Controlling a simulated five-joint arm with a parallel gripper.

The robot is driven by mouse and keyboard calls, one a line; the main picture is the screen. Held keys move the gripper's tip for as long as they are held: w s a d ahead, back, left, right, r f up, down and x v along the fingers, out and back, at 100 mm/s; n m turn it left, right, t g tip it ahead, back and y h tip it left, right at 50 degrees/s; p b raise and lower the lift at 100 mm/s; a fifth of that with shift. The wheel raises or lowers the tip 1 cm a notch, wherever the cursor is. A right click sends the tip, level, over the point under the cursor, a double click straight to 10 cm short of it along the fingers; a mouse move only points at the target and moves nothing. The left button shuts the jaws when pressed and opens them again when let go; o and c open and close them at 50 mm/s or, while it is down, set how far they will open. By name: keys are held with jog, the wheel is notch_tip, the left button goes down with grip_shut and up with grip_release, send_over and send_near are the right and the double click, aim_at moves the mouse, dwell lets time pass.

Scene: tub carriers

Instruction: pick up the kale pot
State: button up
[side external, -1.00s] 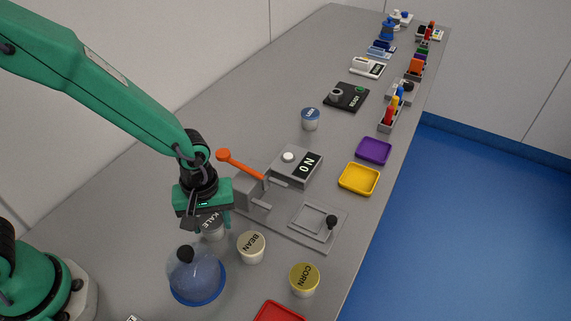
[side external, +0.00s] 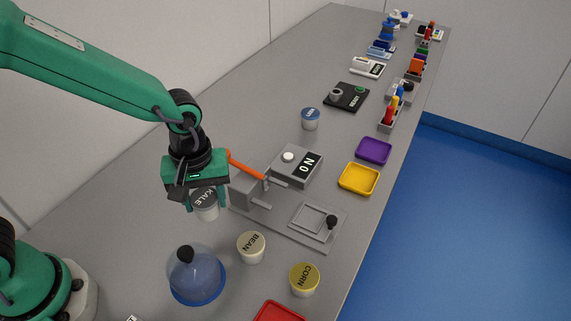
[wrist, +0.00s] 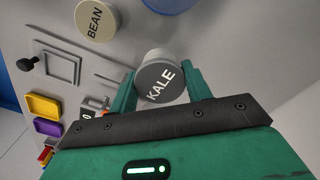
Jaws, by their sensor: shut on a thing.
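The kale pot (side external: 207,207) is a pale tub with a dark grey lid lettered KALE. My gripper (side external: 205,201) is shut on it and holds it up off the grey table, behind the blue dome. In the wrist view the kale pot (wrist: 160,79) sits between the two green fingers of my gripper (wrist: 162,88), its lid facing the camera. The far side of the pot is hidden.
The bean pot (side external: 251,247) and corn pot (side external: 304,280) stand in front, near a clear dome with a blue rim (side external: 197,283). A grey fixture with an orange lever (side external: 243,165) is just right of my gripper. Yellow (side external: 359,180) and purple (side external: 374,151) trays lie further right.

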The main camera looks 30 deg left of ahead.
jog(key=shift+r, duration=1.3)
